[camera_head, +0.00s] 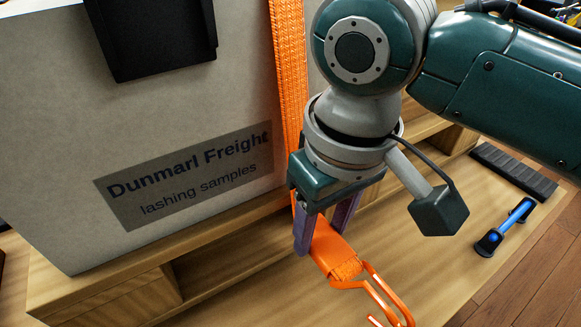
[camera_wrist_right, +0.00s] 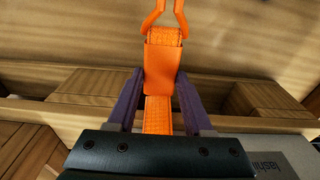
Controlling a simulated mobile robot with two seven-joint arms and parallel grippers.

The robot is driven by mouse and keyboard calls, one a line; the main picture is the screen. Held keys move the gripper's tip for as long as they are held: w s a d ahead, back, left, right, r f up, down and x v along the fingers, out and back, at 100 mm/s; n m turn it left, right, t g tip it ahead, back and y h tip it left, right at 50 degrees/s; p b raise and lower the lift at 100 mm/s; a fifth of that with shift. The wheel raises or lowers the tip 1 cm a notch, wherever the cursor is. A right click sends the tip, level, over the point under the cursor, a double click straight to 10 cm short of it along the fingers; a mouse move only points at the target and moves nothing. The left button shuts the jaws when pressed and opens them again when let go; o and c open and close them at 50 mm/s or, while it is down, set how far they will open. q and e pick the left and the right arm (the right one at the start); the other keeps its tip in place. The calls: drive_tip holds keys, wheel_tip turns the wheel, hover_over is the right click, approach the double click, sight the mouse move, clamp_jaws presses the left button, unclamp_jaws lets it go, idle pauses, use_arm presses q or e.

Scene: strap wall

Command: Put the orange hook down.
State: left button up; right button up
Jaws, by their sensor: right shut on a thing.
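The orange hook (camera_head: 378,290) is a bent double-wire hook on the end of an orange strap. My right gripper (camera_head: 320,236) points down, with its purple fingers shut on the orange sleeve at the hook's strap end. In the right wrist view the sleeve (camera_wrist_right: 163,68) lies between the fingers of the gripper (camera_wrist_right: 160,88), and the hook (camera_wrist_right: 165,12) sticks out beyond, partly cut off by the top edge. The hook is over the wooden surface (camera_head: 450,255); I cannot tell whether it touches it. My left gripper is not in view.
A black holder (camera_head: 155,35) is on the panel. A blue-and-black tool (camera_head: 505,227) and a dark ribbed strip (camera_head: 513,171) lie to the right.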

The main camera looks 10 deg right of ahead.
drive_tip(key=b, duration=0.2)
hover_over(313, 278)
drive_tip(key=f, duration=0.5)
drive_tip(key=shift+s+d+f, duration=0.1)
drive_tip(key=shift+s+f, duration=0.15)
use_arm(q)
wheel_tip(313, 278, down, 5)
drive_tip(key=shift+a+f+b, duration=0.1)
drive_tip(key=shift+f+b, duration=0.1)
drive_tip(key=shift+b, duration=0.95)
use_arm(e)
wheel_tip(313, 278, down, 4)
drive_tip(key=shift+f, duration=0.1)
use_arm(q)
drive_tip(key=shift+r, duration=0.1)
use_arm(e)
drive_tip(key=o, duration=0.8)
